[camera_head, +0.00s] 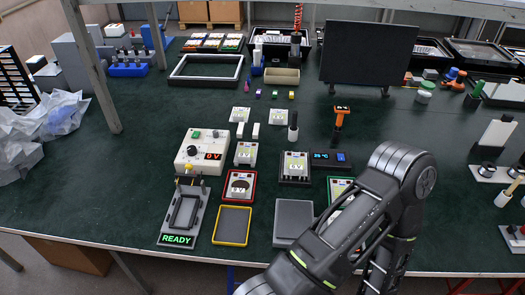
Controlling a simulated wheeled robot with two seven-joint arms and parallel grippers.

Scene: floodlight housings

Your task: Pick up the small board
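Several small pale boards with dark parts lie on the green table, and I cannot tell which one is the task's small board. One board (240,184) sits in a red-rimmed tray. Another board (246,153) lies just behind it. A third board (295,164) is on a dark holder to the right. Two more, a left board (240,114) and a right board (278,117), lie farther back. A green-rimmed tray with a board (339,188) is partly hidden by my dark arm, which bends over the right front. Neither gripper's fingers show.
A fixture with a green READY display (177,240) stands front left, beside a white power box (202,151). A yellow-rimmed tray (232,225) and a grey plate (293,219) lie near the front edge. An orange screwdriver (341,117) stands upright. A dark monitor (368,54) stands behind.

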